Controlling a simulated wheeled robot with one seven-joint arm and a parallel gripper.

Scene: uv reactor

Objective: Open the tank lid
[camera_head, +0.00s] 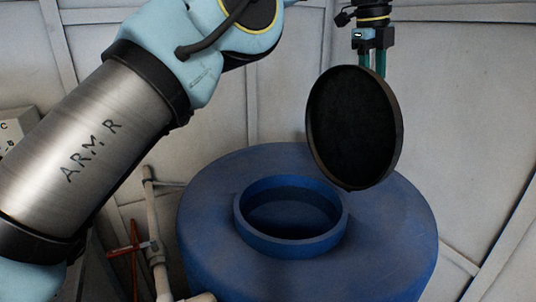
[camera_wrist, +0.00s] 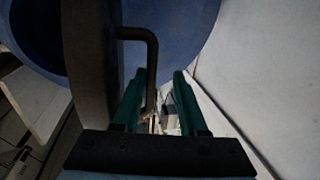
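The blue tank (camera_head: 400,225) has a round raised opening (camera_head: 290,240) in its top, and the opening is uncovered. The dark round lid (camera_head: 352,128) stands steeply tilted above the opening's right side, its lower edge close to the rim; whether they touch is unclear. My gripper (camera_head: 372,66) is behind the lid's upper part, pointing down. In the wrist view, the bent lid handle (camera_wrist: 152,70) lies between the teal fingers of my gripper (camera_wrist: 160,85). The fingers are apart, with a visible gap on the handle's right. The lid (camera_wrist: 90,70) is left of them.
Pale pipes (camera_head: 152,235) with a red valve handle (camera_head: 132,250) stand left of the tank. A light box (camera_head: 18,128) is at the far left. Pale panelled walls (camera_head: 275,70) stand close behind and to the right (camera_head: 490,160).

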